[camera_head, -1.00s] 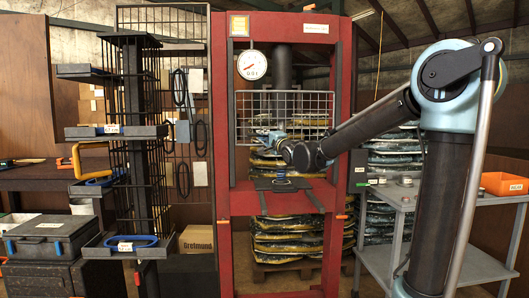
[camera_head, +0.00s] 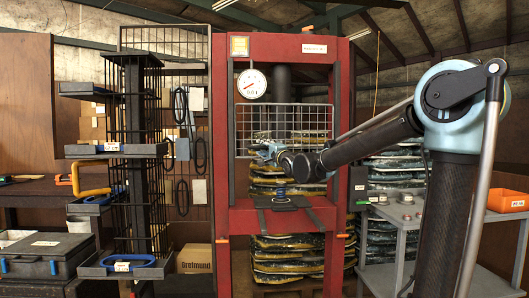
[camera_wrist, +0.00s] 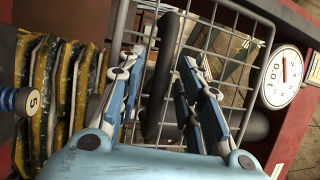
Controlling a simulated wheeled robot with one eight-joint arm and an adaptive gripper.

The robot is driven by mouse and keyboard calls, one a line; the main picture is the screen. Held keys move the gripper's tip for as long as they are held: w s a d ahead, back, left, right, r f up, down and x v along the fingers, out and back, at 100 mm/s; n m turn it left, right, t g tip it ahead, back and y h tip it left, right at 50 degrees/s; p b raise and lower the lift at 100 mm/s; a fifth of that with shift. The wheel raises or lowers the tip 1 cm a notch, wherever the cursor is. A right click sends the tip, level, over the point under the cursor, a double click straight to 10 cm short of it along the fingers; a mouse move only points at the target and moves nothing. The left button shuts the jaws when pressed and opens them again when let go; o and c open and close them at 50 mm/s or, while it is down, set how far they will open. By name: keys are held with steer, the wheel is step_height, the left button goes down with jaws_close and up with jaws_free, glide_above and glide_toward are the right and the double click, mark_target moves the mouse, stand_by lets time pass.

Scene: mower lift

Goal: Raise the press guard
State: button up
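The press guard (camera_head: 310,119) is a grey wire-mesh panel across the upper opening of the red press (camera_head: 222,130). It also shows close up and tilted in the wrist view (camera_wrist: 228,38). A dark bar (camera_wrist: 165,75), apparently the guard's handle, runs along the mesh. My gripper (camera_head: 264,150) is at the guard's lower edge in the head view. In the wrist view its blue fingers (camera_wrist: 165,62) are spread, one on each side of the dark bar. I cannot tell whether they touch it. The guard's lower edge stands well above the press table.
A round dial gauge (camera_head: 252,84) hangs at the press's upper left. A dark pad (camera_head: 282,199) lies on the press table below the guard. A rack with trays (camera_head: 115,150) stands left, and a grey cart (camera_head: 405,218) with an orange bin (camera_head: 507,200) right.

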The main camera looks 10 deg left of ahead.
steer(key=v, duration=1.2)
steer(key=shift+w+d, duration=0.15)
steer(key=s+d+f+n+g+h, duration=0.1)
steer(key=s+d+f+g+h, duration=0.1)
steer(key=d+f+h, duration=0.7)
steer(key=s+d+f+n+g+h, duration=0.1)
steer(key=s+d+f+h, duration=0.1)
steer(key=d+f, duration=1.15)
steer(key=s+d+f+n+g, duration=0.2)
steer(key=s+d+f, duration=0.3)
steer(key=s, duration=0.3)
steer(key=s+d+f+n+g+h, duration=0.1)
steer(key=s+d+f+g, duration=0.3)
steer(key=s, duration=0.5)
steer(key=s+d+f+n+g+h, duration=0.1)
steer(key=s+d+f+n+g, duration=0.2)
steer(key=s+f, duration=0.5)
steer(key=s+d+n, duration=0.1)
steer(key=d, duration=0.1)
steer(key=shift+d+f+g, duration=0.3)
steer(key=shift+d+g, duration=0.05)
steer(key=shift+g, duration=0.05)
